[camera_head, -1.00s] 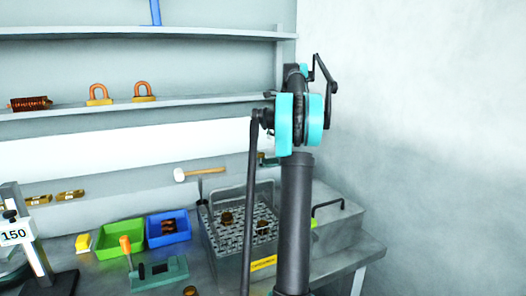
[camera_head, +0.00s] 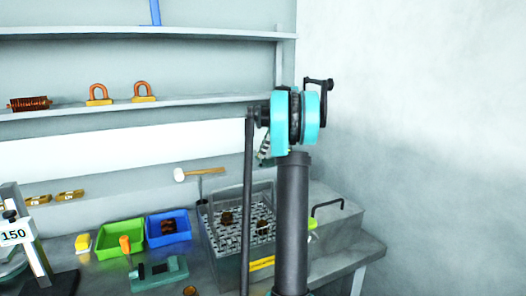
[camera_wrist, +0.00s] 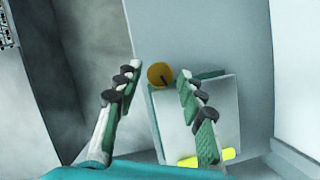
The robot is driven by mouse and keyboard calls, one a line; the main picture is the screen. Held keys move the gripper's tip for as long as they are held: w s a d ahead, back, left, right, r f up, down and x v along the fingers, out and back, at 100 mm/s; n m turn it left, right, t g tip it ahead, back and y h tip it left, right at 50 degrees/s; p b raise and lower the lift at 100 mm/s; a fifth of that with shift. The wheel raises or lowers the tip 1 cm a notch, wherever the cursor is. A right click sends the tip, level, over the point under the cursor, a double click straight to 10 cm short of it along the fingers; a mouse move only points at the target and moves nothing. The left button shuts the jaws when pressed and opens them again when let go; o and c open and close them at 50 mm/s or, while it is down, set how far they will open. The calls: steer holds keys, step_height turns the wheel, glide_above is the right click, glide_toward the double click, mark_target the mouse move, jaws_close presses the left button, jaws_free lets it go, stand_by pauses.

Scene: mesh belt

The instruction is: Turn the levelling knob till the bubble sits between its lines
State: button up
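The levelling knob, a round orange-brown knob with a dark mark (camera_wrist: 158,78), shows in the wrist view at the edge of a pale grey block (camera_wrist: 185,115). My gripper (camera_wrist: 160,72) is open, with one finger to each side of the knob in the picture. I cannot tell how far beyond the fingertips the knob lies. A yellow-green vial (camera_wrist: 226,155) lies at the near end of the block, partly behind the right finger. Its bubble and lines cannot be made out. In the head view a yellow-green bit (camera_head: 312,223) shows beside my arm.
A wire basket (camera_head: 225,254) with brown parts stands left of my arm. A black handle (camera_head: 327,206) rises from a grey box at the right.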

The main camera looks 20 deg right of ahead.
jaws_close()
steer(key=shift+w+n+g, duration=0.1)
steer(key=shift+n+g, duration=0.5)
steer(key=shift+n, duration=0.9)
steer(key=shift+o, duration=1.7)
jaws_free()
steer(key=v, duration=1.2)
steer(key=shift+d, duration=0.2)
steer(key=shift+a+f, duration=0.1)
